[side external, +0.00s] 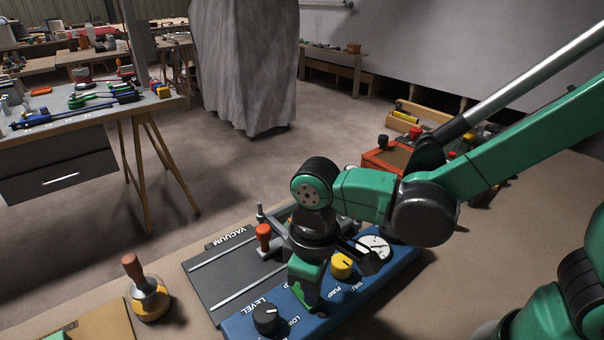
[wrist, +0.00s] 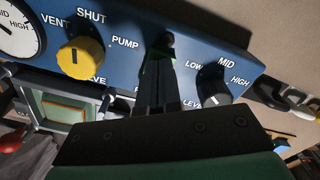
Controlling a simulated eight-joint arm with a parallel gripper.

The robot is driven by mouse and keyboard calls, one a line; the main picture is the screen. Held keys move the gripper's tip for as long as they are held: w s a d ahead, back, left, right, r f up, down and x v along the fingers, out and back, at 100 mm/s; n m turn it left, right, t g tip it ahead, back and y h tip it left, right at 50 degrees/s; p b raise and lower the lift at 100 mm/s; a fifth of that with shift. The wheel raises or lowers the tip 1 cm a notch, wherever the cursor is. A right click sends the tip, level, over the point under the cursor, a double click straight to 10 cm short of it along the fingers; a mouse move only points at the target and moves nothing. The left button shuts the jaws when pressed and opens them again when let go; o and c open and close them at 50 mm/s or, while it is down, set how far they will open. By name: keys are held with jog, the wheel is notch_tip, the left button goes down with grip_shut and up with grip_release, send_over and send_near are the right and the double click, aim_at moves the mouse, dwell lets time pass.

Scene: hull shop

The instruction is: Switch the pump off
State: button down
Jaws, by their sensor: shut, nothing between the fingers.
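The blue control panel (side external: 392,268) lies on the bench. My gripper (side external: 310,303) points down at it, between the yellow knob (side external: 342,265) and the black level knob (side external: 265,318). In the wrist view, my gripper's dark fingers (wrist: 160,65) are together and reach to the panel between the yellow knob (wrist: 80,57), labelled VENT, SHUT and PUMP, and the level knob (wrist: 212,85). A small dark round piece (wrist: 167,39) shows at the fingertips; I cannot tell whether it is a switch. The pump switch is not clearly visible; my fingers cover that part of the panel.
A round gauge (side external: 374,246) is at the panel's far end. A dark VACUUM plate (side external: 222,276) with a red-knobbed lever (side external: 263,237) lies beside the panel. A wooden-handled tool (side external: 147,290) stands at left. An orange-red box (side external: 385,162) sits behind my arm.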

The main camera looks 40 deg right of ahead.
jog(key=shift+r, duration=3.5)
jog(key=w+d+r+m+t, duration=0.1)
jog(key=d+m+t, duration=0.5)
jog(key=d, duration=0.7)
jog(key=shift+w+t, duration=0.3)
jog(key=shift+t, duration=0.2)
jog(key=shift+d, duration=0.1)
